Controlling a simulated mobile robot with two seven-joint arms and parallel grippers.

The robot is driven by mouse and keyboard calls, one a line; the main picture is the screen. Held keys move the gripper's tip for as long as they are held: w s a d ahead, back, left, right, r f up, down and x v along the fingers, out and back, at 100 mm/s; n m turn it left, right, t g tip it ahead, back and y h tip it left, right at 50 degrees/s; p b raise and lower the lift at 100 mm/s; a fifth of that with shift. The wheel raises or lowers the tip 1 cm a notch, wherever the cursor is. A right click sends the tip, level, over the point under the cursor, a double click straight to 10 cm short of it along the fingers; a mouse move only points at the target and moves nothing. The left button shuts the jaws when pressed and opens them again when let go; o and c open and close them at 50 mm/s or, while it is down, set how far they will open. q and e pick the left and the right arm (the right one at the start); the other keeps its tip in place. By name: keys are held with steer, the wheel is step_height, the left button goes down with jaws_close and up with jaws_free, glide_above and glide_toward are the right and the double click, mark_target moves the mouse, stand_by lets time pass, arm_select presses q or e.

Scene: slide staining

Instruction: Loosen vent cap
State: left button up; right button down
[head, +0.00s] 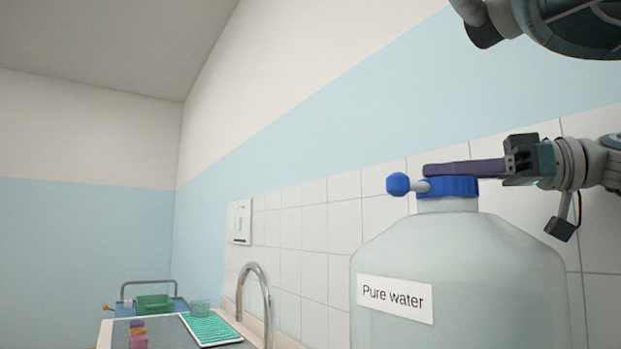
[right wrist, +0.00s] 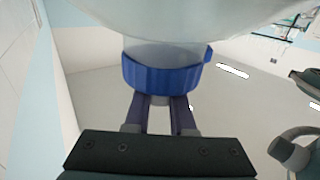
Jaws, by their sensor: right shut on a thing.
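A large translucent bottle (head: 470,270) labelled "Pure water" stands upright at the right of the head view. Its wide blue cap (head: 447,187) has a pale side stem ending in a blue knob (head: 398,184). My right gripper (head: 430,170) reaches in level from the right, its purple fingers lying across the cap's top. In the right wrist view, upside down, the fingers (right wrist: 162,106) are shut at the blue cap's (right wrist: 162,72) top face on a small greyish piece, apparently the vent cap, mostly hidden between them. My left gripper is not in view.
A curved metal faucet (head: 262,285) rises left of the bottle. Farther off are a green rack (head: 210,328), a glass dish (head: 200,307), small coloured blocks (head: 138,338) and a cart with a green tray (head: 154,304). The tiled wall (head: 315,215) is behind. The air left of the bottle is clear.

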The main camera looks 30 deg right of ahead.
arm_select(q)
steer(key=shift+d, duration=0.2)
arm_select(e)
steer(key=c, duration=0.8)
jaws_free()
steer(key=shift+o, duration=0.2)
step_height(320, 180, up, 9)
steer(key=shift+f+p, duration=0.1)
steer(key=shift+p, duration=0.65)
arm_select(q)
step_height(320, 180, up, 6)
steer(key=p, duration=0.4)
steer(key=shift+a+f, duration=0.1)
arm_select(e)
step_height(320, 180, up, 11)
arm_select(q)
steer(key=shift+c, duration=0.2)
